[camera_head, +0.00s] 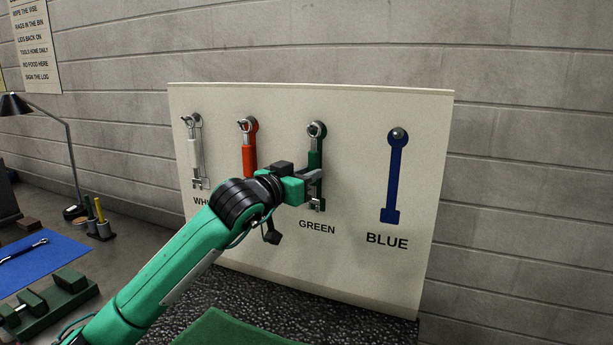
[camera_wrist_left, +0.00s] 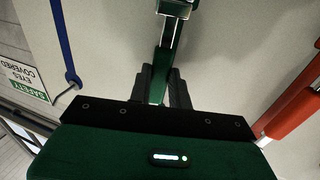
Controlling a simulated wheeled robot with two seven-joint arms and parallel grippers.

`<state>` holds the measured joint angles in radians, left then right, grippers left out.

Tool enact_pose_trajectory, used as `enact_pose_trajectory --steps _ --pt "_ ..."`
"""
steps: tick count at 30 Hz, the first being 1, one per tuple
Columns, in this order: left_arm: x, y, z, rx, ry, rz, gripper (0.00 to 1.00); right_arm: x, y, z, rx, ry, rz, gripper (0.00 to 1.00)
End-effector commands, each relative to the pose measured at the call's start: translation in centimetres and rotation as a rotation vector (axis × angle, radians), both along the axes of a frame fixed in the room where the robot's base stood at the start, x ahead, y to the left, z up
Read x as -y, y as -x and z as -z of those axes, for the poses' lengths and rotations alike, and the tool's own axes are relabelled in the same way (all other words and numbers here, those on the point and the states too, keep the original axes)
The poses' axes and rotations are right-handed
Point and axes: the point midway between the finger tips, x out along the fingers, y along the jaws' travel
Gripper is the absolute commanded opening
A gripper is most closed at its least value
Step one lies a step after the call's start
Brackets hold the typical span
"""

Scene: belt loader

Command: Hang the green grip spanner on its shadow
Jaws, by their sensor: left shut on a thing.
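The green grip spanner (camera_head: 316,158) is upright against the pale board (camera_head: 350,230), over the place above the word GREEN. Its ring end is at the peg at the top; I cannot tell whether the ring is around the peg. My left gripper (camera_head: 315,178) is shut on the lower part of the green grip and hides some of it. In the left wrist view the green grip (camera_wrist_left: 160,78) sits between the two dark fingers (camera_wrist_left: 161,93), with bright metal beyond. The green shadow is mostly hidden behind the spanner. My right gripper is not in view.
A white grip spanner (camera_head: 195,152) and a red grip spanner (camera_head: 249,155) hang to the left. The blue shadow (camera_head: 393,180) at right has a peg and no spanner. A bench with a blue mat (camera_head: 35,262) and a lamp (camera_head: 68,150) stands at left.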

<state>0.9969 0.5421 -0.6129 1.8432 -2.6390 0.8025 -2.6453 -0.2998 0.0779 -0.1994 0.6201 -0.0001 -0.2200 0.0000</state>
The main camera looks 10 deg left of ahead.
Motion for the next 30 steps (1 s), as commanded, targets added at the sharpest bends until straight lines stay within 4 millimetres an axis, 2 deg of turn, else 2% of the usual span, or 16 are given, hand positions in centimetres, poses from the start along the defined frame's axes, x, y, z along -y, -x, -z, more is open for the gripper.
enact_pose_trajectory --steps 8,9,12,13,23,26,30 --pt "0.0 0.0 -0.1 0.001 0.0 0.0 0.0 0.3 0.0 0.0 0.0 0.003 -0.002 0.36" --pt "0.0 0.0 -0.1 0.001 0.0 0.0 0.21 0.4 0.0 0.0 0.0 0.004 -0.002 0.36" --pt "0.0 0.0 -0.1 0.001 0.0 0.0 0.41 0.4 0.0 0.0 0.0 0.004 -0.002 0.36" --pt "0.0 0.0 -0.1 0.001 0.0 0.0 0.45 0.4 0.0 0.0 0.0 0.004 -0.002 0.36" --pt "-0.1 0.2 0.1 0.0 0.0 0.0 0.45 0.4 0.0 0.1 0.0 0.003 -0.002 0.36" --pt "-0.5 0.9 0.2 0.001 0.0 -0.001 0.45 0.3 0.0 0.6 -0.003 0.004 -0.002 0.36" --pt "-1.6 3.0 0.3 0.002 -0.002 -0.002 0.45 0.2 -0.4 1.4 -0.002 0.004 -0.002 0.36"
